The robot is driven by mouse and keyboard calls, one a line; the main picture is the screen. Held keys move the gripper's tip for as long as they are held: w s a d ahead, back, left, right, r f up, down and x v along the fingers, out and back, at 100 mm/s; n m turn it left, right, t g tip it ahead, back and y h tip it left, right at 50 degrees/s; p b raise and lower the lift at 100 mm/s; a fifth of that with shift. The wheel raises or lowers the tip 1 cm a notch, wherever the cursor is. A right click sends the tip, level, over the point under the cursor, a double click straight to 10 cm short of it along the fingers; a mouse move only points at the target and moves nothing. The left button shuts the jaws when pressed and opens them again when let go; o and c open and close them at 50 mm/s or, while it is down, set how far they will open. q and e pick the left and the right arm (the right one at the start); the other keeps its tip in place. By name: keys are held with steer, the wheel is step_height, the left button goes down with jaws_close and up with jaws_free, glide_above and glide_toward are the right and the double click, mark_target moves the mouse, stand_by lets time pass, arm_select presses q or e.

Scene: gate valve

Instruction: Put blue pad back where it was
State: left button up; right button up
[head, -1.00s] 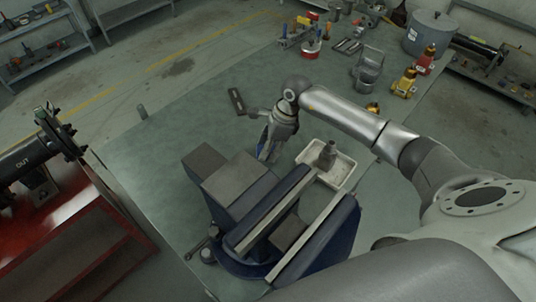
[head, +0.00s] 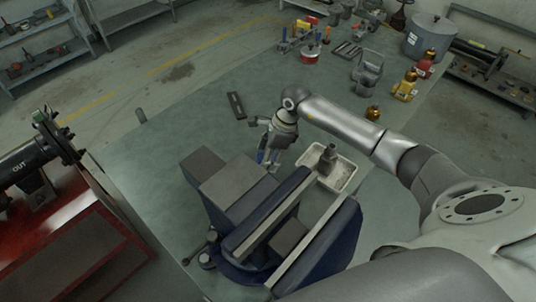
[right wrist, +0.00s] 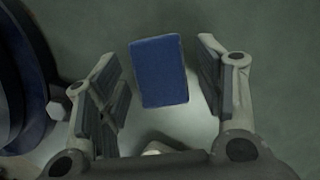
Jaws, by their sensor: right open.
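The blue pad (right wrist: 159,71) is a small blue rectangular block. In the right wrist view it lies on the green bench top, between the two fingers of my right gripper (right wrist: 162,90). The fingers are open, with a gap on each side of the pad. In the head view my right gripper (head: 268,160) points down at the bench, just behind the large vise (head: 235,180). A bit of blue shows at its fingers there, but the pad's outline is mostly hidden. My left gripper is not in view.
A white tray (head: 345,182) with a grey fitting stands right of the gripper. A dark flat bar (head: 236,105) lies behind it. The blue vise is close in front. Yellow valves (head: 405,88) and other parts stand farther back. The bench's left-middle is clear.

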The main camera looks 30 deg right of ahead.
steer(key=shift+r, duration=0.25)
steer(key=p+v, duration=0.7)
steer(key=v, duration=0.4)
steer(key=shift+d+r, duration=0.2)
steer(key=shift+r, duration=0.2)
steer(key=shift+s, duration=0.15)
